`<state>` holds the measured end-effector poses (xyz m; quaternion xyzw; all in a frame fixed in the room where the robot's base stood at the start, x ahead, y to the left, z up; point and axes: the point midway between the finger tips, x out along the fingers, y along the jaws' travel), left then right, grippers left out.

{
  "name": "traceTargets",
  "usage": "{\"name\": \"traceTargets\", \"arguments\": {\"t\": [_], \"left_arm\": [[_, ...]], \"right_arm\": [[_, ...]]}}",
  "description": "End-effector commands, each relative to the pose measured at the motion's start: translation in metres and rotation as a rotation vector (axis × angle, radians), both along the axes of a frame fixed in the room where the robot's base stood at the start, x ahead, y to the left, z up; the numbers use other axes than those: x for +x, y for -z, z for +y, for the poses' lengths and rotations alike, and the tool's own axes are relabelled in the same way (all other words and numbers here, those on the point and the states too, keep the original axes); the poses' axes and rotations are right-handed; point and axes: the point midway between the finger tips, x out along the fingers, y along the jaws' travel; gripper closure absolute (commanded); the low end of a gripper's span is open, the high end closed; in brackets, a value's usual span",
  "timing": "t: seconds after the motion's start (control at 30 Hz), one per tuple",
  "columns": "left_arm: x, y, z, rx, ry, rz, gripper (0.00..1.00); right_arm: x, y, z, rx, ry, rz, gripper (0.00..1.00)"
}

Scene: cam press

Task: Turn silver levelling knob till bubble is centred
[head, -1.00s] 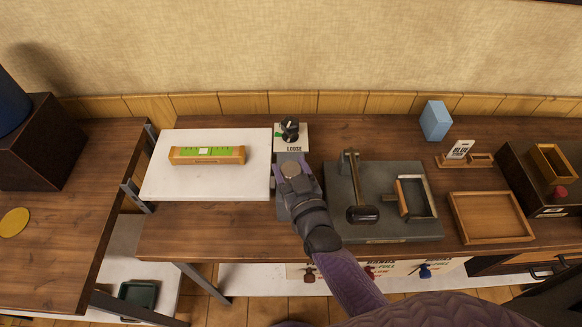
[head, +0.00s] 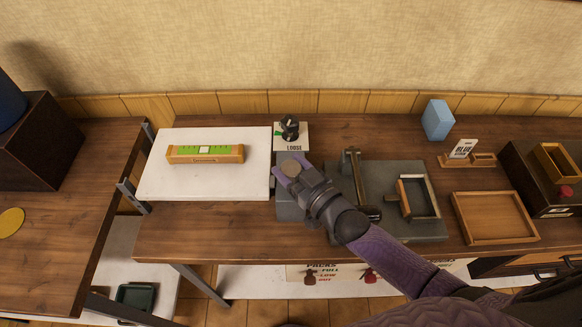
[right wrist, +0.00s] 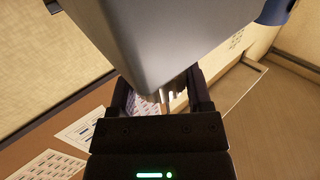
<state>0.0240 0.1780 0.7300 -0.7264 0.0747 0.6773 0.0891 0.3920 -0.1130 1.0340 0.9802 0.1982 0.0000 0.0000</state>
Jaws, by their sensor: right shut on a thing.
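The silver levelling knob (head: 291,169) is a round disc on a grey block just right of a white plate (head: 205,185). A wooden spirit level (head: 205,159) with a green vial lies on the plate. The pale bubble (head: 204,149) is at about the middle of the vial. My right gripper (head: 290,174) is shut on the knob, its arm coming in from the lower right. In the right wrist view its fingers (right wrist: 165,100) close around a ribbed metal piece, partly hidden by a large grey block. My left gripper is out of view.
A black dial (head: 290,128) above a LOOSE label stands behind the knob. To the right are a grey press base (head: 385,228) with a lever (head: 356,180), a wooden tray (head: 493,217) and a blue block (head: 437,120).

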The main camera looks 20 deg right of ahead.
Motion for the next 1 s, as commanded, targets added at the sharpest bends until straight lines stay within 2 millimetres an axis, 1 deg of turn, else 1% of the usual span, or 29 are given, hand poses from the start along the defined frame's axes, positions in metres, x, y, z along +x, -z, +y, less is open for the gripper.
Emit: {"name": "traceTargets", "arguments": {"t": [0.1, 0.13, 0.17, 0.2, 0.27, 0.3, 0.53, 0.63, 0.77, 0.9, 1.0], "left_arm": [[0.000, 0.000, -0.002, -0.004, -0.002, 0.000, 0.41], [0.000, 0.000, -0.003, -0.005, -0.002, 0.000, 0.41], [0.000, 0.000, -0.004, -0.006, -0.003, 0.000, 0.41], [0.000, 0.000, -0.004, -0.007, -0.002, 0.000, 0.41], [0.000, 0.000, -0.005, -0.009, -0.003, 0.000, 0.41], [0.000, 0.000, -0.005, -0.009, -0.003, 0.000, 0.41], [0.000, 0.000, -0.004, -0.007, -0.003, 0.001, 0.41], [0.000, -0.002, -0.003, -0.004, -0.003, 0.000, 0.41], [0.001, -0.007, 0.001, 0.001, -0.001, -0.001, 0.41], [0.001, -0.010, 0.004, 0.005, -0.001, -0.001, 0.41], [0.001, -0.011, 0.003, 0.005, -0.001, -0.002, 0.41]], "right_arm": [[0.000, 0.000, 0.000, 0.001, 0.001, 0.000, 0.95], [0.000, 0.000, 0.000, 0.001, 0.001, 0.000, 0.30], [0.000, 0.000, 0.000, 0.001, 0.001, 0.000, 0.24], [0.000, 0.000, 0.000, 0.001, 0.001, 0.000, 0.16], [0.000, 0.000, 0.000, 0.001, 0.002, 0.000, 0.03], [0.000, 0.000, 0.000, 0.001, 0.002, 0.000, 0.01], [0.000, 0.000, 0.000, 0.001, 0.002, 0.000, 0.01], [-0.008, 0.000, -0.003, -0.001, 0.002, 0.002, 0.01], [-0.033, 0.000, -0.014, -0.002, 0.002, 0.004, 0.01], [-0.063, 0.000, -0.026, -0.001, 0.002, 0.005, 0.01], [-0.079, 0.000, -0.033, -0.002, 0.002, 0.004, 0.01]]}}
